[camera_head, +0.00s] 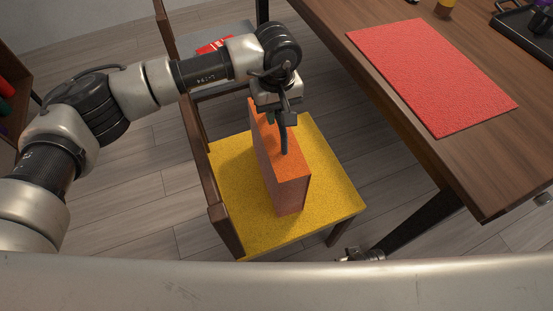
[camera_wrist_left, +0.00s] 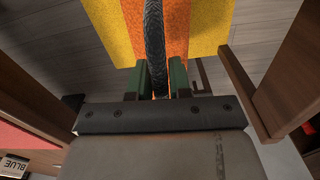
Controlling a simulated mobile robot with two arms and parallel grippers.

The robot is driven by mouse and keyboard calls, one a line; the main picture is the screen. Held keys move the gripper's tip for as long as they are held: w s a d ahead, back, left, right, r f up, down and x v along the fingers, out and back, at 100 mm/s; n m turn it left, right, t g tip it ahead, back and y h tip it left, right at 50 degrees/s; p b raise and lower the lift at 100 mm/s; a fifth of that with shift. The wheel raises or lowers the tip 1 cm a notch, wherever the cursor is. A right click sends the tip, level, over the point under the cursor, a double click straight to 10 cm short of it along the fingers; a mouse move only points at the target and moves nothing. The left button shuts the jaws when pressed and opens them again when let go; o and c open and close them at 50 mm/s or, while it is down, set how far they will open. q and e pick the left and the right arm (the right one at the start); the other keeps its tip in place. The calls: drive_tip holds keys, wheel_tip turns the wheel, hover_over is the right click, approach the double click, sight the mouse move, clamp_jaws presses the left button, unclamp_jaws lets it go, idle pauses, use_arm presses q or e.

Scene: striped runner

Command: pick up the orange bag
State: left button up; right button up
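The orange bag (camera_head: 285,174) stands upright on the yellow seat of a chair (camera_head: 235,190). Its dark, ribbed handle arches up from the top and also shows in the left wrist view (camera_wrist_left: 154,40). My left gripper (camera_head: 279,117) is right above the bag, pointing down. In the left wrist view its two green fingers (camera_wrist_left: 158,80) lie on either side of the handle, which fills the gap between them. The fingers appear shut on it. The bag's orange top (camera_wrist_left: 176,30) shows beyond the fingertips. My right gripper is not clearly in view.
A wooden table (camera_head: 400,120) with a red mat (camera_head: 430,75) stands to the right of the chair. The chair's wooden back (camera_head: 212,185) rises at the left of the seat, below my left arm. A grey seat with a red item (camera_head: 212,46) is behind. Grey wooden floor lies around.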

use_arm(q)
clamp_jaws()
drive_tip(key=shift+r, duration=0.1)
idle(1.0)
